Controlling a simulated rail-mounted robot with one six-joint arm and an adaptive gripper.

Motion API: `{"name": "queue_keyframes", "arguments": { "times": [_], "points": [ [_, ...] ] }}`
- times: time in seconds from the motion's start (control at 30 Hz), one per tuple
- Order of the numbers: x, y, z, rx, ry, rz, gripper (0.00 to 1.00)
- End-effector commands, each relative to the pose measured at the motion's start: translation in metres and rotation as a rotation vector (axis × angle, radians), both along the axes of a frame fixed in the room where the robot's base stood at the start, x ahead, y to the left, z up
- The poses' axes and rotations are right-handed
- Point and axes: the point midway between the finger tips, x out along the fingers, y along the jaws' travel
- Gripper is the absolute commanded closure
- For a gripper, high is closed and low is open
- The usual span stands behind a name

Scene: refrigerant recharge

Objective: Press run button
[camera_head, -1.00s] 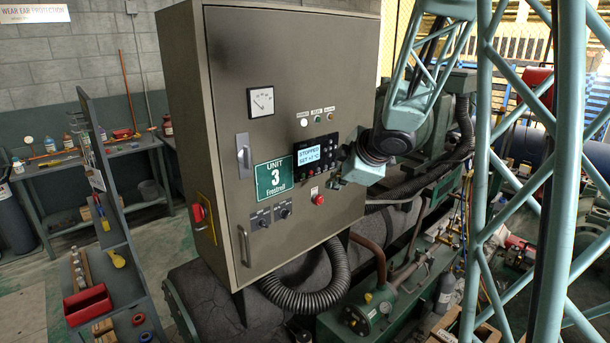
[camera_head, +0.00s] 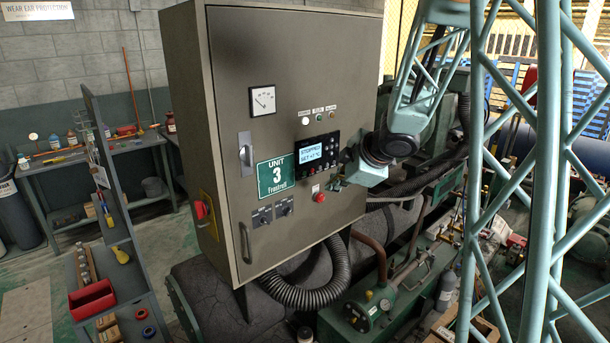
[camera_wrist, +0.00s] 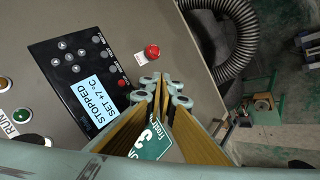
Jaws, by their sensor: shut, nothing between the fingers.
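The control panel (camera_head: 318,152) on the grey cabinet door has a lit display reading STOPPED above a set temperature. It also shows in the wrist view (camera_wrist: 88,88), with round arrow keys and rows of small dark and red buttons beside the display. A RUN label (camera_wrist: 12,142) stands near a green lamp or button (camera_wrist: 20,115) at the left edge there. I cannot tell which small button is run. My gripper (camera_wrist: 160,92) is shut and empty, its fingertips just past the panel's edge, below the red mushroom button (camera_wrist: 152,51). Contact with the door cannot be told.
The red mushroom button (camera_head: 319,197) sits close to my gripper. A green Unit 3 sign (camera_head: 276,177), two switches and a door handle (camera_head: 245,243) are on the door. A corrugated hose (camera_head: 318,290) bends out below. A teal lattice frame fills the right side.

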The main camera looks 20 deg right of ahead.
Motion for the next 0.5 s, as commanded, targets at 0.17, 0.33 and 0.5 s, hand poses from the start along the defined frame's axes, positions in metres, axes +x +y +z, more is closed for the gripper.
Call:
{"name": "queue_keyframes", "arguments": {
  "times": [0.17,0.33,0.5],
  "points": [
    [0.01,0.003,0.0,-0.001,-0.001,0.002,1.0],
    [0.023,0.007,0.0,0.0,0.0,0.002,1.0],
    [0.038,0.011,0.0,-0.001,-0.001,0.002,1.0]
  ]
}}
